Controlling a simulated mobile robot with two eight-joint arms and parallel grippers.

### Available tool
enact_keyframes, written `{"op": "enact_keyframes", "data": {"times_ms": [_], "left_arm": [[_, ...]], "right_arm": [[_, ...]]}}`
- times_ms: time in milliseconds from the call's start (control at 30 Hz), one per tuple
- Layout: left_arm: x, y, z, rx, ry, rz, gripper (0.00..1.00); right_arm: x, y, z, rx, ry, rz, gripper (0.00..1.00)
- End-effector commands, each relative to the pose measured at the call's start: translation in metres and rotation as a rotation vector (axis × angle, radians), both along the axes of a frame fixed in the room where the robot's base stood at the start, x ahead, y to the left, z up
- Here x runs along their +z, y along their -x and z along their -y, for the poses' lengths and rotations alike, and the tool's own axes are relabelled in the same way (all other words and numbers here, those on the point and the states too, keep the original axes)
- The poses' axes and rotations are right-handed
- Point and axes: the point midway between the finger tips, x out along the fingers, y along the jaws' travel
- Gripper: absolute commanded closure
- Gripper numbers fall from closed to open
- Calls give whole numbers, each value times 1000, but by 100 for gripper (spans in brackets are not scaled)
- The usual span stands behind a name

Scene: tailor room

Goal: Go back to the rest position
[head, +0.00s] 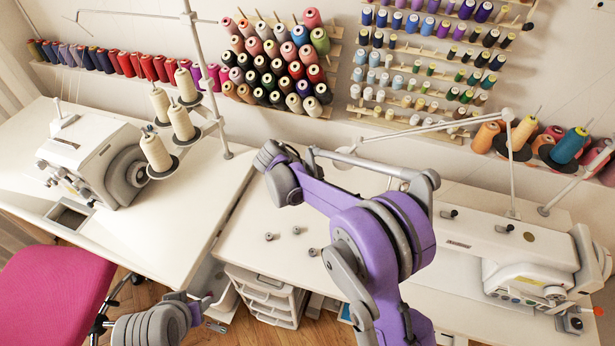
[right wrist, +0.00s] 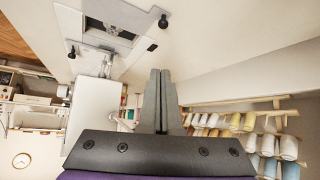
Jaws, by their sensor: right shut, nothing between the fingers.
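My right arm, purple and grey, reaches across the middle of the head view and bends to the left over the white table. Its far grey end is above the table near the wall; the fingertips are hard to make out there. In the right wrist view my right gripper (right wrist: 160,75) has its two dark fingers together with nothing between them. My left arm shows only as a grey link at the bottom left of the head view, beside the pink chair. The left gripper's fingers cannot be made out clearly.
A serger (head: 95,160) with cream thread cones stands on the left table (head: 170,225). A sewing machine (head: 520,245) stands at right. Several small metal pieces (head: 297,230) lie on the middle table (head: 255,215). Thread racks (head: 285,65) line the wall. A pink chair (head: 60,290) and drawers (head: 265,295) are below.

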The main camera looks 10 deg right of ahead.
Motion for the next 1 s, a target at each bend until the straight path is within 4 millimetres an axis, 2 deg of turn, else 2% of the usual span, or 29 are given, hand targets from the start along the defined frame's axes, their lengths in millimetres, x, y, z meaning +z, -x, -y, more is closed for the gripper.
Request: {"op": "enact_keyframes", "data": {"times_ms": [33,200,500,833,1000], "left_arm": [[0,0,0,0,0,0,50],[0,0,0,0,0,0,50],[1,0,0,0,0,1,50],[1,0,0,0,0,1,50],[2,0,0,0,0,1,50]], "right_arm": [[10,-1,-11,4,-1,0,100],[39,-3,-39,3,0,0,100],[70,-5,-69,1,0,1,100],[75,-4,-71,8,-5,-6,100],[85,16,-53,134,-94,-92,100]]}}
